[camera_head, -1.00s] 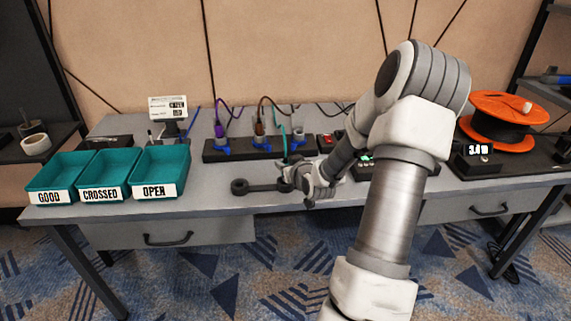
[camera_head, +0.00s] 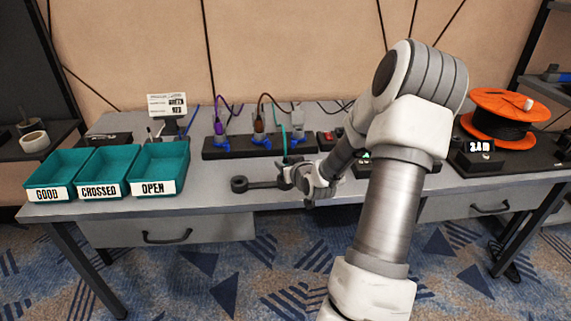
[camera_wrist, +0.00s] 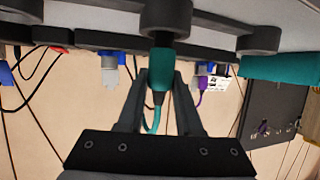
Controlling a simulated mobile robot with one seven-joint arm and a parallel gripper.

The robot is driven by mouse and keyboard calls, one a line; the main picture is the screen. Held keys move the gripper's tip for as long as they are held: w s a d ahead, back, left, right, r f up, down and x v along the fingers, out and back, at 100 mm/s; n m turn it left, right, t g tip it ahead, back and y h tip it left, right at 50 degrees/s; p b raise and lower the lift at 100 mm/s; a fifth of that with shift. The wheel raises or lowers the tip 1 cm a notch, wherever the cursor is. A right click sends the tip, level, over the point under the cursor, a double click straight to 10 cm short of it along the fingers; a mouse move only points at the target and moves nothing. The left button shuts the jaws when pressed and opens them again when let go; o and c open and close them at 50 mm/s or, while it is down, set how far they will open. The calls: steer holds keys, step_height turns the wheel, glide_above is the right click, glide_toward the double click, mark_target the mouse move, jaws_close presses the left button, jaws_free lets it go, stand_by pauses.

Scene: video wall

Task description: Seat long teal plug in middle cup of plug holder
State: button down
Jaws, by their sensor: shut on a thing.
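The long teal plug (camera_wrist: 160,78) is between the fingers of my gripper (camera_wrist: 161,84), which is shut on it in the wrist view. Its dark boot and teal cable trail toward the bottom of that view. The plug's other end meets the dark middle cup (camera_wrist: 166,18) of the plug holder (camera_wrist: 222,24). How deep it sits in the cup cannot be told. One end cup (camera_wrist: 261,38) shows empty of any visible plug. In the head view, my gripper (camera_head: 299,178) covers the plug and part of the holder; the holder's left cup (camera_head: 239,184) shows.
Behind stands a dark strip (camera_head: 232,147) with blue clips and purple, orange and grey plugs. Teal bins (camera_head: 60,172) stand at the left. Bench surface left of the holder is clear.

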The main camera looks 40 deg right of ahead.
steer(key=shift+f, duration=0.25)
steer(key=shift+f+b, duration=0.25)
steer(key=shift+b, duration=0.25)
steer(key=c, duration=0.5)
jaws_free()
steer(key=p+v, duration=1.2)
steer(key=v, duration=0.5)
steer(key=shift+r, duration=0.25)
steer(key=shift+s+f, duration=0.1)
steer(key=shift+s, duration=0.05)
